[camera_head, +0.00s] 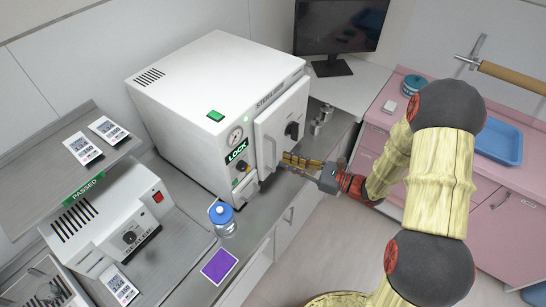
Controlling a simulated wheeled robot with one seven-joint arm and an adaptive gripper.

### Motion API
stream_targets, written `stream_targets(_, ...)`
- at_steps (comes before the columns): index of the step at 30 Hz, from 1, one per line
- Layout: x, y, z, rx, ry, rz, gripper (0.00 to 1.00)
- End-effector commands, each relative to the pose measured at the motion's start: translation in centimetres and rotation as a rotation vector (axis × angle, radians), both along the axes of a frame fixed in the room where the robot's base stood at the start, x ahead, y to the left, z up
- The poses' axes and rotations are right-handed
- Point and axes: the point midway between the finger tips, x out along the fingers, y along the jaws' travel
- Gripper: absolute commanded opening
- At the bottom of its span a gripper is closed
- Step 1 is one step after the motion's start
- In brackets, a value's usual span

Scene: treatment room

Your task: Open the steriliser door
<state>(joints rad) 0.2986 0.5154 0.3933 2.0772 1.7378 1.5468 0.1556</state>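The steriliser (200,85) is a white box on the counter, labelled on its front. Its door (283,118) is a white panel on the front, with a dark knob (292,130) and a light vertical handle (270,153) near its left edge. The door looks shut or nearly so; I cannot tell if there is a gap. A green LOCK sign (236,152) and a gauge (235,136) are left of the door. My gripper (290,161) is in front of the door's lower part, its fingers pointing left towards the handle. Contact and finger spacing are unclear.
A blue-capped bottle (223,220) and a purple card (219,265) are on the counter (190,278) in front of the steriliser. Small metal cylinders (321,121) stand right of the door. A monitor (338,30) is behind. A pink cabinet (500,205) with a blue tray (498,142) stands right.

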Motion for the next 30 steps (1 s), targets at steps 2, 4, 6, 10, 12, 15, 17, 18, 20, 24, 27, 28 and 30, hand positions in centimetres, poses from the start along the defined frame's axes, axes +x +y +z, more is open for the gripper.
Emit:
stream_targets(2, 0.5, 1.3, 0.0, -0.001, 0.000, 0.005, 0.14)
stream_targets(4, 1.0, 2.3, -0.1, -0.002, 0.001, 0.004, 0.14)
stream_targets(6, 1.4, 3.1, -0.1, -0.001, 0.002, 0.003, 0.14)
stream_targets(10, 2.1, 4.2, -0.1, -0.001, 0.000, 0.002, 0.14)
stream_targets(12, 2.2, 4.6, 0.0, -0.001, 0.000, 0.003, 0.14)
stream_targets(15, 2.4, 4.9, 0.0, -0.002, 0.000, 0.002, 0.14)
stream_targets(17, 2.4, 4.9, 0.0, -0.002, 0.001, 0.001, 0.14)
stream_targets(18, 2.4, 4.9, 0.0, -0.002, 0.000, 0.001, 0.14)
stream_targets(20, 2.4, 4.8, 0.0, -0.002, 0.000, 0.001, 0.14)
stream_targets(24, 2.4, 4.8, 0.0, -0.002, 0.000, 0.001, 0.10)
stream_targets(27, 2.4, 4.8, -0.1, -0.002, 0.000, 0.001, 0.04)
stream_targets(28, 2.4, 4.8, -0.1, -0.002, 0.000, 0.001, 0.02)
stream_targets(30, 2.4, 4.8, -0.1, -0.002, 0.000, 0.001, 0.00)
